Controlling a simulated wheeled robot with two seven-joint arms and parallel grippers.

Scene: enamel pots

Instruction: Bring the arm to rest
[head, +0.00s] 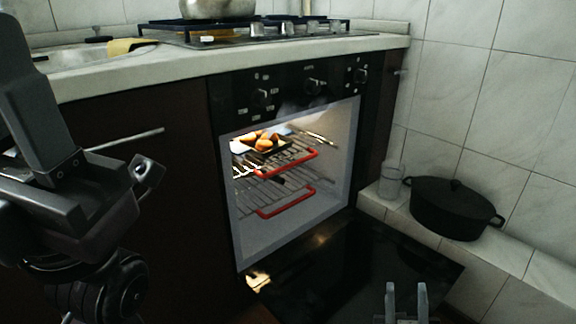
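My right gripper (406,298) shows at the bottom edge, right of centre, with its two light grey fingers pointing up. The fingers are apart with nothing between them. It is in front of the lowered dark oven door (365,262), and the rest of the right arm is below the picture. Dark links of my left arm (75,200) fill the left side, in front of the cabinet. I cannot make out the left gripper's fingers.
The oven is open and lit, with red-edged racks (287,203) and a dark tray of round food (264,142) inside. A black lidded pot (452,210) and a clear glass (390,182) stand on the tiled ledge at right. A metal pot (217,8) sits on the stove.

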